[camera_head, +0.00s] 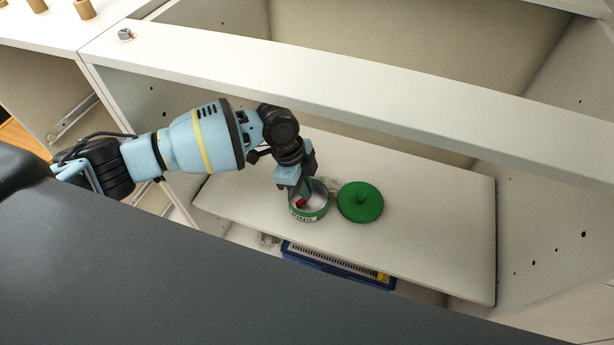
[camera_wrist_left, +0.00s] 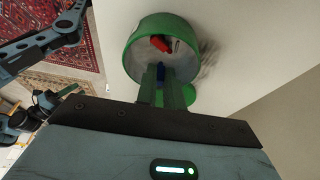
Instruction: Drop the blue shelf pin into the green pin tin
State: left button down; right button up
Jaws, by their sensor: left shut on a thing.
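The green pin tin (camera_head: 311,217) stands open on the white shelf board in the head view. Its round rim (camera_wrist_left: 131,42) also shows in the left wrist view, with a red piece (camera_wrist_left: 181,35) and small dark bits inside. My left gripper (camera_head: 301,187) points down at the tin's mouth. In the left wrist view its fingers (camera_wrist_left: 164,85) are shut on the blue shelf pin (camera_wrist_left: 160,71), which shows between the fingertips over the near side of the tin. The pin's height above the tin's floor is hard to tell. My right gripper is not in view.
A white cabinet rail (camera_head: 350,85) runs behind the arm. A blue case (camera_head: 335,265) sits below the board's near edge. The board's right part is clear.

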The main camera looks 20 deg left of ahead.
pick_arm(q)
jog(key=shift+f, duration=0.5)
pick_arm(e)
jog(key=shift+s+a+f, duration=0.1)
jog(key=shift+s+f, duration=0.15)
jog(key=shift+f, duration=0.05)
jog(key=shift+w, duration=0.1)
pick_arm(q)
jog(key=c, duration=1.4)
grip_release()
jog(key=shift+c, duration=0.2)
